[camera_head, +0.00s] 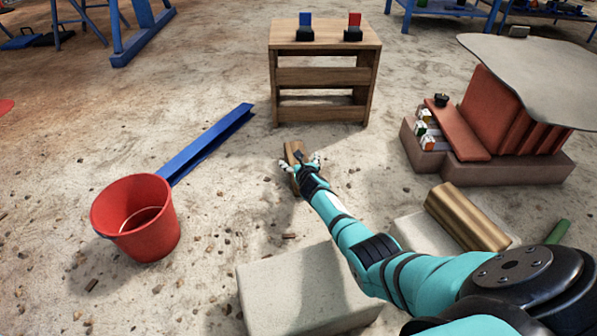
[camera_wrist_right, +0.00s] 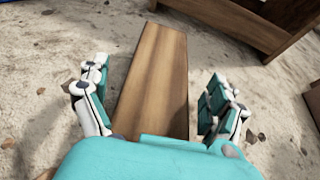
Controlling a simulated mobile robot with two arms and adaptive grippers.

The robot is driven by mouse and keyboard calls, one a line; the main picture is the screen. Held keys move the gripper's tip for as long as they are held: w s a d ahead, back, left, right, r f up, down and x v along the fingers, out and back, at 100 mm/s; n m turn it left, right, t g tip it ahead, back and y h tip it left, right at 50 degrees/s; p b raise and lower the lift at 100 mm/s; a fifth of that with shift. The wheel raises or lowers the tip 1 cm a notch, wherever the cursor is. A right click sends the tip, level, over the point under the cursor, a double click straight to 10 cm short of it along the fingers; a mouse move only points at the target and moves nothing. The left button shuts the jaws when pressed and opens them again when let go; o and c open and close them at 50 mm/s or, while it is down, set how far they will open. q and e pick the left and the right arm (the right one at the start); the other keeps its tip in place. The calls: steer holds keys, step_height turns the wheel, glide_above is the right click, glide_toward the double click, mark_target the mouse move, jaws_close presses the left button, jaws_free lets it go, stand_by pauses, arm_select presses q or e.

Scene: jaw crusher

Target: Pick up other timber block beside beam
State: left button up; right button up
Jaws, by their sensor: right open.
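A brown timber block (camera_head: 292,149) lies on the sandy ground in front of the wooden stand, to the right of the blue beam (camera_head: 208,142). My right gripper (camera_head: 299,168) is over its near part. In the right wrist view the timber block (camera_wrist_right: 155,75) runs lengthwise between the open fingers of my right gripper (camera_wrist_right: 154,104). A gap shows on each side of the block, so the fingers do not touch it there. The block's near end is hidden behind the gripper's palm. My left gripper is not in view.
The wooden stand (camera_head: 325,76) rises just beyond the block; its lower part also shows in the wrist view (camera_wrist_right: 245,22). A red bucket (camera_head: 140,215) stands at the left by the beam's near end. A pale stone block (camera_head: 290,290) lies under my right arm.

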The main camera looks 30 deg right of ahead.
steer(key=c, duration=1.7)
steer(key=shift+r, duration=0.2)
steer(key=shift+c, duration=0.3)
steer(key=shift+r, duration=0.1)
